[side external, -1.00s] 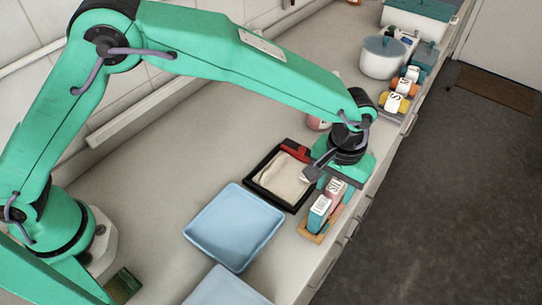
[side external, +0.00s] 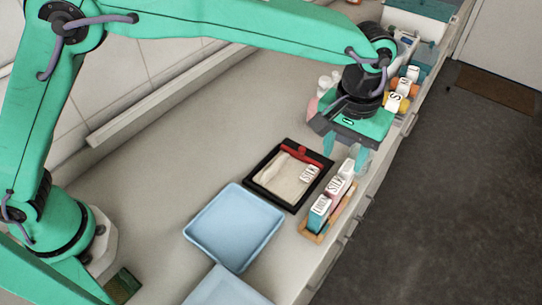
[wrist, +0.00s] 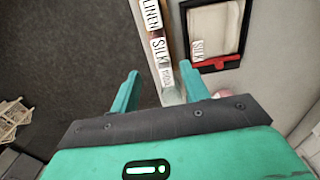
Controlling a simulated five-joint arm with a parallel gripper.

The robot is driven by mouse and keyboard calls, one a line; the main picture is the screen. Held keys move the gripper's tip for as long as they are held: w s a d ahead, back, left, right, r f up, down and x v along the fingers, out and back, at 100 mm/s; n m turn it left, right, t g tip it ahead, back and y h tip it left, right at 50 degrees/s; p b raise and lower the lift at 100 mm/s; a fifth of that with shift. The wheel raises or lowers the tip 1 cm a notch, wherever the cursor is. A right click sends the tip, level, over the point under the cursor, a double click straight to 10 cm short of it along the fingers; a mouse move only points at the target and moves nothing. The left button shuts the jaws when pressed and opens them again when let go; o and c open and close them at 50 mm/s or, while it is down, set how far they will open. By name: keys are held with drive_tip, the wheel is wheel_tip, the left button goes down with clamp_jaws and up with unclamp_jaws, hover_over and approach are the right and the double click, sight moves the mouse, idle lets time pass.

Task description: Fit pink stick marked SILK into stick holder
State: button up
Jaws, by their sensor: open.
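The pink stick marked SILK (side external: 334,196) stands upright in the wooden stick holder (side external: 309,236), beside the teal stick marked LINEN (side external: 319,214). Its label also shows in the wrist view (wrist: 160,51). A third pale-topped stick (side external: 347,169) stands at the far end of the row; its lower part is hard to make out. My gripper (side external: 346,151) is open and empty, above and behind the far end of the row. In the wrist view its fingers (wrist: 160,73) are spread, with the row of labels beyond and between them.
A black tray (side external: 262,187) with a folded cream cloth, a SILK label and a red bar lies left of the holder. A blue tray (side external: 232,228) sits nearer. Several labelled rolls (side external: 397,101) and bins stand farther back. The counter edge drops to the floor at right.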

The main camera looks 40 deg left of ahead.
drive_tip(key=shift+r, duration=0.95)
drive_tip(key=s+a+r+t, duration=0.1)
drive_tip(key=a+r, duration=0.2)
drive_tip(key=a, duration=0.4)
drive_tip(key=s+a+r+t+h, duration=0.1)
drive_tip(key=a+r, duration=0.3)
drive_tip(key=a, duration=0.3)
drive_tip(key=s+a+r, duration=0.1)
drive_tip(key=a+r, duration=0.2)
drive_tip(key=a, duration=0.5)
drive_tip(key=s+a+f+t, duration=0.1)
drive_tip(key=s+a, duration=0.6)
drive_tip(key=s+a+f+t+y, duration=0.1)
drive_tip(key=s+a+f+t, duration=0.1)
drive_tip(key=s+a, duration=0.6)
drive_tip(key=shift+a+f+t, duration=0.15)
drive_tip(key=shift+f+t, duration=0.15)
